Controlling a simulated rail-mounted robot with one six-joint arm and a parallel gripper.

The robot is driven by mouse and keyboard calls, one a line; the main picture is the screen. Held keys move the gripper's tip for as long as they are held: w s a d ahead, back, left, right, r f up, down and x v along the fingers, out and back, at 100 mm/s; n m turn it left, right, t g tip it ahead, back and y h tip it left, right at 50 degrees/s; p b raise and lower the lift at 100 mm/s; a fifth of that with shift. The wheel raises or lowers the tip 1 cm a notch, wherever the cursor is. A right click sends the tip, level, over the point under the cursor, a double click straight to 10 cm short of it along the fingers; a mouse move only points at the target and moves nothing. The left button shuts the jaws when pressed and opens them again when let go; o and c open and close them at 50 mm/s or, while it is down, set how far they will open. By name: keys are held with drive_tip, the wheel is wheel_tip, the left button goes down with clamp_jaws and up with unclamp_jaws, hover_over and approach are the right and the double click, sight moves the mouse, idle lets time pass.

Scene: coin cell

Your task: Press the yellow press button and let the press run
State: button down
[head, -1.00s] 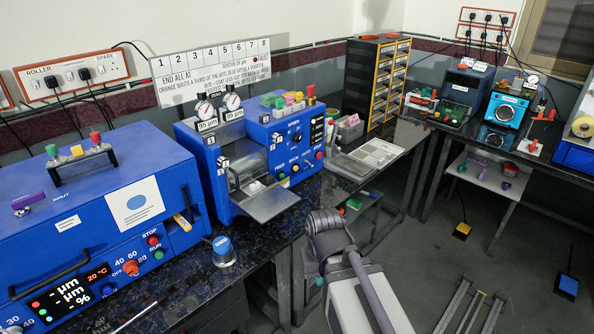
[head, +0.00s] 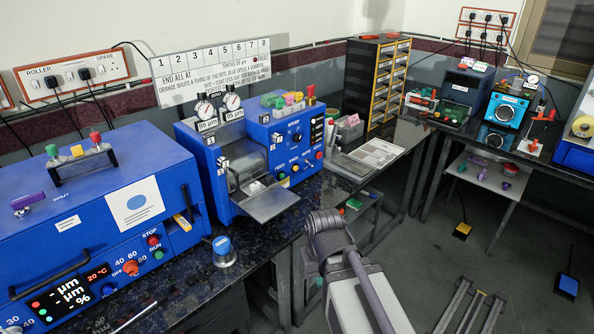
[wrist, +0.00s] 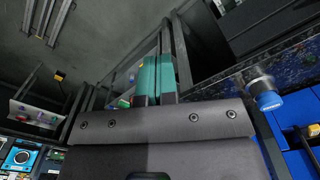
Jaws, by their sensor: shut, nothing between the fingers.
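My gripper (wrist: 157,68) shows in the wrist view with its two teal-padded fingers together and nothing between them. It hangs over the gap in front of the bench, apart from any button. In the head view my arm fills the lower middle, and the fingers are not clearly seen. A small yellow-topped block (head: 462,231) sits on the floor at the right; it also shows in the wrist view (wrist: 59,75). I cannot tell if this is the press button. A blue press-like machine with a round cyan front (head: 505,107) stands on the far right bench.
A long blue machine (head: 85,215) and a blue roller machine (head: 215,165) stand on the dark bench at left. A blue-capped jar (head: 222,247) is near its edge. A blue block (head: 567,286) lies on the floor at right. Open floor lies between the benches.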

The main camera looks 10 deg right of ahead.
sight(296, 168)
drive_tip(key=w+d+f+t+b, duration=0.1)
drive_tip(key=w+d+f+b, duration=0.15)
drive_tip(key=w, duration=0.45)
drive_tip(key=w+d+f+t+b, duration=0.1)
drive_tip(key=w+d+f+b, duration=0.15)
drive_tip(key=w, duration=0.45)
drive_tip(key=w+d+f+t+b, duration=0.2)
drive_tip(key=w+f+b, duration=0.15)
drive_tip(key=w, duration=0.35)
drive_tip(key=w+d+r+t+b, duration=0.1)
drive_tip(key=w+d+r+t, duration=0.1)
drive_tip(key=w, duration=0.8)
drive_tip(key=w+d+r+t+b, duration=0.1)
drive_tip(key=w+d+r+t, duration=0.2)
drive_tip(key=w, duration=0.7)
drive_tip(key=shift+w+d+n+t, duration=0.15)
drive_tip(key=shift+n+t, duration=0.15)
drive_tip(key=shift+t, duration=0.7)
drive_tip(key=w+a, duration=0.4)
drive_tip(key=w, duration=0.3)
drive_tip(key=shift+w+a, duration=0.15)
drive_tip(key=shift+a, duration=0.25)
